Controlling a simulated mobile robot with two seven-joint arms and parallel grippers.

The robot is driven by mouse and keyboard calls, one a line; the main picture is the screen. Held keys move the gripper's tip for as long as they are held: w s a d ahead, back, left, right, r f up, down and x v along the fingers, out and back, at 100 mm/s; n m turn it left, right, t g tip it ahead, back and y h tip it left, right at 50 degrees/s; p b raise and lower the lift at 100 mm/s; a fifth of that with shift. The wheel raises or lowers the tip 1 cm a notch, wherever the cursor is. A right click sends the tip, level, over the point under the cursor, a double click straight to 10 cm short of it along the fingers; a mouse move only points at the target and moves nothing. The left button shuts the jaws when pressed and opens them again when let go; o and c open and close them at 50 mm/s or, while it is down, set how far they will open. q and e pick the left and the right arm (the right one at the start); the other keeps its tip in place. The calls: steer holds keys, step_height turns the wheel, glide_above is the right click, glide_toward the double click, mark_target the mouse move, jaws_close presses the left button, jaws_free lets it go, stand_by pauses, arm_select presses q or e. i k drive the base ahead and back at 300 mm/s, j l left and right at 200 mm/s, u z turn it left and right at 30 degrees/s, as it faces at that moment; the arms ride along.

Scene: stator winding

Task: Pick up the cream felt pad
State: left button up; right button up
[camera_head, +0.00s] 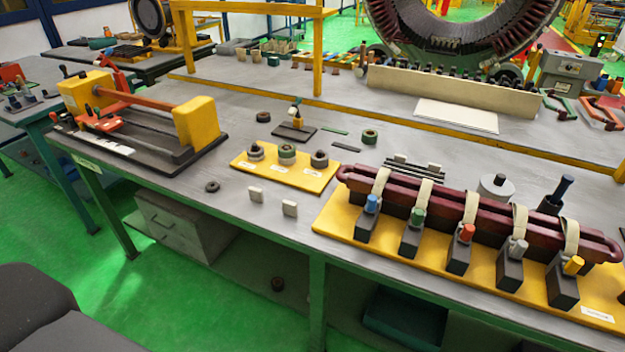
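Two small pale cream blocks stand near the front edge of the grey workbench: a left one (256,193) and a right one (290,207). They are apart from each other, and both look like pads; I cannot tell from their surface which is felt. A larger flat cream sheet (456,115) lies farther back, in front of a beige board. Neither of my grippers is in view.
A yellow board (318,183) with several rolls lies behind the blocks. Right of them, a yellow base (330,222) carries a dark red coil and several coloured-knob clamps. A small dark ring (212,186) lies to their left. Bench around the blocks is clear.

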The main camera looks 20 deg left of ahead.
mark_target(289, 208)
steer(key=i+l+u, duration=0.2)
steer(key=l+u, duration=0.15)
steer(key=i+l+u, duration=0.1)
steer(key=l+u, duration=0.3)
steer(key=i+l+u, duration=0.1)
steer(key=l+u, duration=0.25)
steer(key=l, duration=0.15)
